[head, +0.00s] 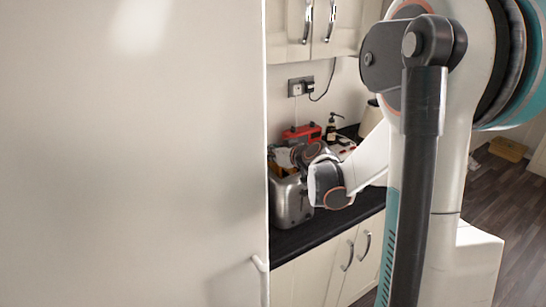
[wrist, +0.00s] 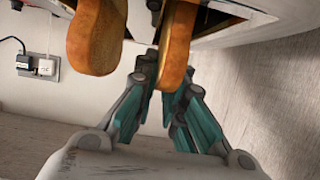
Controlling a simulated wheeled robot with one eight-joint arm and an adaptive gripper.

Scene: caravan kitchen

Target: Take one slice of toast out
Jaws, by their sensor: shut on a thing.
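The metal toaster (head: 292,203) stands on the dark counter in the head view, partly hidden by the pale panel on the left. In the wrist view its top (wrist: 235,22) is along the upper edge, with dark slots. Two brown toast slices stick out of it. One slice (wrist: 177,48) is between the teal fingers of my gripper (wrist: 168,108), which is shut on it. Its far end appears still at the slot. The other slice (wrist: 97,38) stands beside it, left of the fingers, apart from them. In the head view my gripper is over the toaster, its fingertips unclear.
A red object (head: 302,133) and a dark pump bottle (head: 333,127) stand behind the toaster. A wall socket (head: 300,87) with a plug and cable is above. A large pale panel (head: 130,160) blocks the left of the head view.

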